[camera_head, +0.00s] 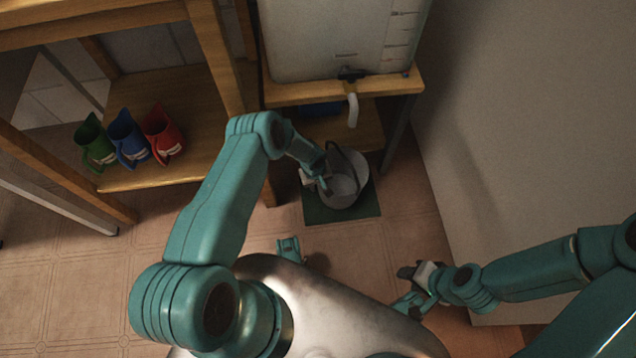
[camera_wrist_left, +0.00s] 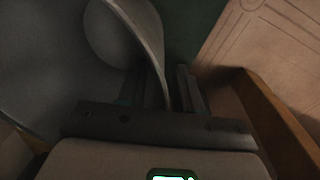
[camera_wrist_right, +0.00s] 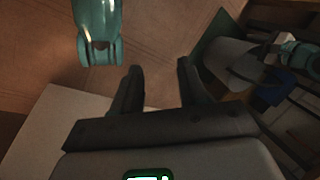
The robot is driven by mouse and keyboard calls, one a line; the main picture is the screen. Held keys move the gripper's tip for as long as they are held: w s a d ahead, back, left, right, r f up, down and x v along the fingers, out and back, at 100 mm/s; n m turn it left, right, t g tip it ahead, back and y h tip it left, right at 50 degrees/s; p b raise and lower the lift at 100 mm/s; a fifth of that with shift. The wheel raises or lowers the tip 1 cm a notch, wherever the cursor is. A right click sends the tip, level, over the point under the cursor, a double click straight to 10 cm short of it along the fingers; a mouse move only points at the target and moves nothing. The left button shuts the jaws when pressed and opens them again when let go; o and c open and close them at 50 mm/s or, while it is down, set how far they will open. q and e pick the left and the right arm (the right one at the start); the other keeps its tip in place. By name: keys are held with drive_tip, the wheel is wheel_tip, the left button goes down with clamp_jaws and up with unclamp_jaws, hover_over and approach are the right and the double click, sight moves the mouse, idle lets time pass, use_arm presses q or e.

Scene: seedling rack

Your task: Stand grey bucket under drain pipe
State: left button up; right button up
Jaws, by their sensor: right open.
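The grey bucket (camera_head: 349,188) is on a dark green mat (camera_head: 316,214) in front of the tank's stand, its handle raised. The white drain pipe (camera_head: 353,112) hangs from the tank's tap; its lower end appears just beyond the bucket's far rim in the head view. Whether the bucket touches the mat I cannot tell. My left gripper (camera_head: 316,181) is at the bucket's left side. In the left wrist view the handle (camera_wrist_left: 150,52) runs between its close-set fingers (camera_wrist_left: 168,92), which look shut on it. My right gripper (camera_head: 411,286) is open and empty, away from the bucket.
A white tank (camera_head: 330,40) stands on a wooden stand (camera_head: 300,94). A pale wall (camera_head: 500,130) rises at right. Tiled floor is clear before the mat.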

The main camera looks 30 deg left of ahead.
use_arm(q)
wheel_tip(320, 180, up, 12)
drive_tip(key=p, duration=0.6)
drive_tip(key=s+d+r+m+h, duration=0.1)
drive_tip(key=s+d+r+m, duration=0.2)
drive_tip(key=s, duration=0.8)
drive_tip(key=s+d+r+m+h, duration=0.2)
drive_tip(key=s+d+r, duration=0.5)
drive_tip(key=s+r, duration=0.4)
drive_tip(key=shift+m, duration=0.9)
wheel_tip(320, 180, up, 26)
drive_tip(key=p, duration=2.6)
drive_tip(key=shift+r, duration=0.1)
